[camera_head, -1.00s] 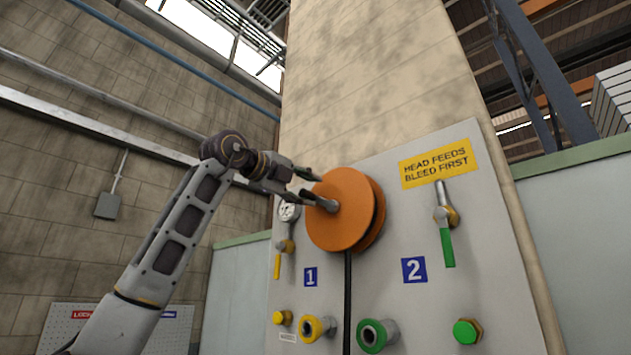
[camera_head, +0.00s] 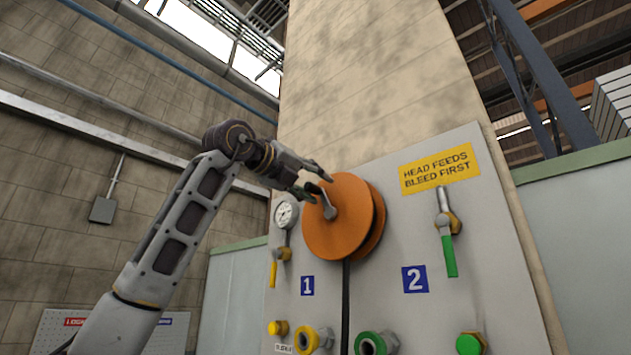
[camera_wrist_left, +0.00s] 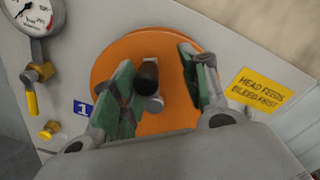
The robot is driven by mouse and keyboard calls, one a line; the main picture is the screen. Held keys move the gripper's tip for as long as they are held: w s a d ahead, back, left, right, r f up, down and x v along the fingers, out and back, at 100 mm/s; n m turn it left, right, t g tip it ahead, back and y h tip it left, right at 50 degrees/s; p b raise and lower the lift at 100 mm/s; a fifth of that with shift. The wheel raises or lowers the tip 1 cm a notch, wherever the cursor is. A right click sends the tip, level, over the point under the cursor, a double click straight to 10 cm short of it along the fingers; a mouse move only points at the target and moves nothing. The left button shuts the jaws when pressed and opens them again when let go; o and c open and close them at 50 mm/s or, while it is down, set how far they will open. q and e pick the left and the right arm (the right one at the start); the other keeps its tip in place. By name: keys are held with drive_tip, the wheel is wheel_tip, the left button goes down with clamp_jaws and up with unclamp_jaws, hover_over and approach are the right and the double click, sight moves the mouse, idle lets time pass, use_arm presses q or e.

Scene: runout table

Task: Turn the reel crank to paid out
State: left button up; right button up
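The orange reel (camera_head: 347,235) is mounted on a pale panel, with a small grey crank (camera_head: 328,208) on its face that points up and a little left. In the left wrist view the crank's dark knob (camera_wrist_left: 148,76) stands out from the orange disc (camera_wrist_left: 165,118). My left gripper (camera_head: 318,181) is at the reel's upper left edge, by the crank's end. In the wrist view its green-padded fingers (camera_wrist_left: 160,88) are apart, with the knob between them, closer to the left finger. I cannot tell whether that finger touches it. My right gripper is out of view.
A pressure gauge (camera_head: 285,213) and yellow-handled valve (camera_head: 274,272) are left of the reel. A green-handled valve (camera_head: 447,240) is at right below a yellow sign (camera_head: 440,168). A black hose (camera_head: 346,300) hangs below the reel. Hose couplings (camera_head: 372,343) line the panel's lower part.

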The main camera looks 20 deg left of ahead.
use_arm(q)
drive_tip(key=shift+s+d+m, duration=0.2)
drive_tip(key=shift+d+m, duration=0.2)
drive_tip(key=shift+m, duration=0.4)
drive_tip(key=shift+s, duration=0.1)
drive_tip(key=b+v, duration=0.2)
drive_tip(key=v, duration=1.3)
drive_tip(key=shift+s+a+r, duration=0.2)
drive_tip(key=shift+s, duration=0.15)
idle(2.0)
idle(0.4)
